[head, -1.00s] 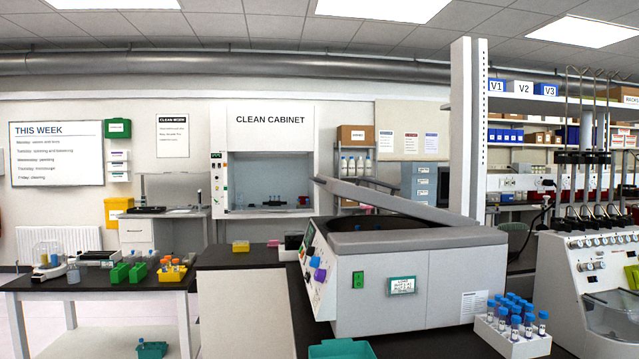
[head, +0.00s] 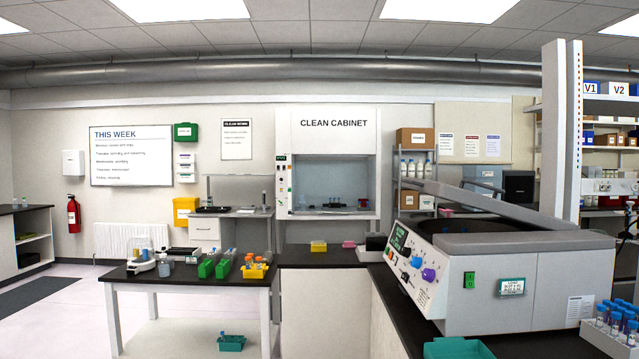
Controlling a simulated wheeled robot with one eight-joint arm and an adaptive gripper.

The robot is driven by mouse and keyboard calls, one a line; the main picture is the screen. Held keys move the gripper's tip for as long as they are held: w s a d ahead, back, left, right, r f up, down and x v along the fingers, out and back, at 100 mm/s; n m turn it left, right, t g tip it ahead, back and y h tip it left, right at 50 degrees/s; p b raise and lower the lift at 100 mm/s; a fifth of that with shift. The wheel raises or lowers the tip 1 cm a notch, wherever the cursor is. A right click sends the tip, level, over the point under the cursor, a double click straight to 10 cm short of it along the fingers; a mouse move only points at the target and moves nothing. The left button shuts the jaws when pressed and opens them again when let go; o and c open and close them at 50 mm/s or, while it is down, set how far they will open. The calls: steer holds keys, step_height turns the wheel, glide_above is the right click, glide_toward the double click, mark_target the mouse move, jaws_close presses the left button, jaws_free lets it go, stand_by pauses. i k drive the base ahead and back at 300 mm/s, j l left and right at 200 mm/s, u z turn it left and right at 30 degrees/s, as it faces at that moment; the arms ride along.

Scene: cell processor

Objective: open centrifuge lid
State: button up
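The centrifuge (head: 530,285) is a grey and white benchtop machine at the right of the head view. Its flat grey lid (head: 480,202) is raised at a shallow tilt, with a dark gap over the bowl (head: 470,226) beneath it. The control panel with coloured knobs (head: 413,265) is on its left face. A green switch (head: 469,280) and a small display (head: 511,287) are on the side toward me. The inside of the bowl is mostly hidden. My gripper is not in view.
A white rack of blue-capped tubes (head: 606,340) stands beside the centrifuge at the lower right. A teal tray (head: 457,348) is in front of it. A dark-topped table (head: 190,277) with tube racks stands left. Open floor (head: 70,320) lies at far left.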

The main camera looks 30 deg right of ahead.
mark_target(461, 196)
steer(key=i+j+u, duration=0.15)
steer(key=i, duration=0.25)
steer(key=i+j+u, duration=0.15)
steer(key=i+j, duration=0.15)
steer(key=i+z, duration=1)
steer(key=z, duration=0.15)
